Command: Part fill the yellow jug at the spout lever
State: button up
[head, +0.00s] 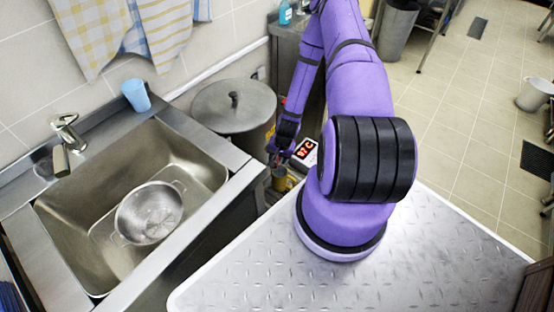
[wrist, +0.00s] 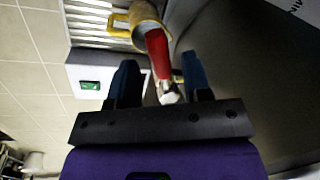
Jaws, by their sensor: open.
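The yellow jug (head: 290,183) is low beside the stockpot in the head view, partly hidden by my arm. The wrist view shows its yellow side and handle (wrist: 120,20) at the top, on a slatted metal surface. A red spout lever (wrist: 157,48) with a metal end (wrist: 167,93) shows in the wrist view, in front of the jug. My gripper (wrist: 161,62) is open, its two dark fingers on either side of the lever, with visible gaps. In the head view my gripper (head: 275,158) is small and dark near the stockpot. The jug's inside cannot be seen clearly.
The lidded stockpot (head: 233,122) stands right of the sink (head: 60,235), which holds a metal pan (head: 150,212). A box with a red display (head: 305,150) reads about 97 C. A blue cup (head: 136,95) stands on the sink's back edge. Tiled floor is open at right.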

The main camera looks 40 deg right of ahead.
jog(key=shift+w+a+f, duration=0.1)
jog(key=shift+f, duration=0.6)
jog(key=shift+c, duration=0.2)
grip_shut()
jog(key=shift+w+a+m, duration=0.4)
jog(key=shift+w+m, duration=0.1)
jog(key=shift+m, duration=0.4)
jog(key=w+m, duration=0.1)
jog(key=m, duration=0.1)
jog(key=w+m+h, duration=0.1)
jog(key=shift+a+m, duration=0.3)
jog(key=shift+m, duration=0.1)
jog(key=shift+o, duration=0.2)
grip_release()
